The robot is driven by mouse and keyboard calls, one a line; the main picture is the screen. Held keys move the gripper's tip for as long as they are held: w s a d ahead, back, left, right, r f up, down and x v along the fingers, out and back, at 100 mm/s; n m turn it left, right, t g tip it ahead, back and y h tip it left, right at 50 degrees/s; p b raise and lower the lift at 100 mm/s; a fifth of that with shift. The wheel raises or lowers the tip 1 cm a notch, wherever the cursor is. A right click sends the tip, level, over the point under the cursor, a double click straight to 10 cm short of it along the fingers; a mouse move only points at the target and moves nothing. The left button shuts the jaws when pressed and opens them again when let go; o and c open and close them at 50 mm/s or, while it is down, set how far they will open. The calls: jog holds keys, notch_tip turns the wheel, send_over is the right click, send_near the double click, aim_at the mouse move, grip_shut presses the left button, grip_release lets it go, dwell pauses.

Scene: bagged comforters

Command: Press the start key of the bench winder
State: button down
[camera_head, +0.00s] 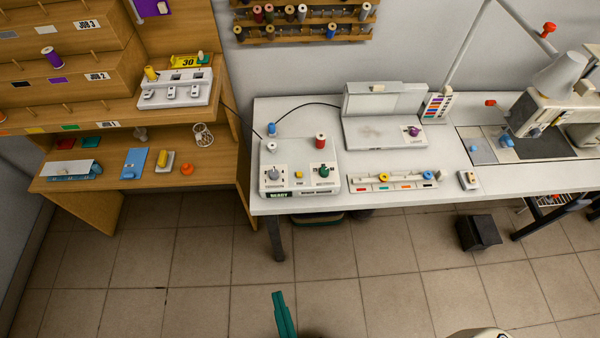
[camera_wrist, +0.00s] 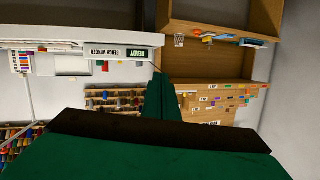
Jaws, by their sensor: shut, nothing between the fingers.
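The bench winder (camera_head: 300,186) is a white box at the left front of the white table, with a "READY" display on its front face. On its top are a grey knob (camera_head: 274,173), a small yellow key (camera_head: 298,175) and a green knob (camera_head: 322,171); I cannot read which is the start key. My gripper (camera_head: 279,296) has teal fingers, is shut and empty, and is over the floor in front of the table, apart from the winder. The fingers also show in the wrist view (camera_wrist: 161,78).
The white table (camera_head: 400,200) also bears a lidded white machine (camera_head: 385,132), a bobbin tray (camera_head: 392,183), a small switch box (camera_head: 468,180) and a sewing machine (camera_head: 550,105). A wooden shelf unit (camera_head: 80,205) stands left.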

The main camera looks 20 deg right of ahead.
jog(key=w+d+f+m+g, duration=0.1)
jog(key=w+d+m, duration=0.2)
jog(key=w+m, duration=0.6)
jog(key=w+d+f+m+g, duration=0.2)
jog(key=w+m, duration=0.4)
jog(key=w, duration=0.7)
jog(key=w+d+r+m+g, duration=0.2)
jog(key=w+d+r+m, duration=0.8)
jog(key=r, duration=0.4)
jog(key=shift+d+m+g, duration=0.4)
jog(key=shift+d+m, duration=0.3)
jog(key=shift+d, duration=0.1)
jog(key=shift+w, duration=0.15)
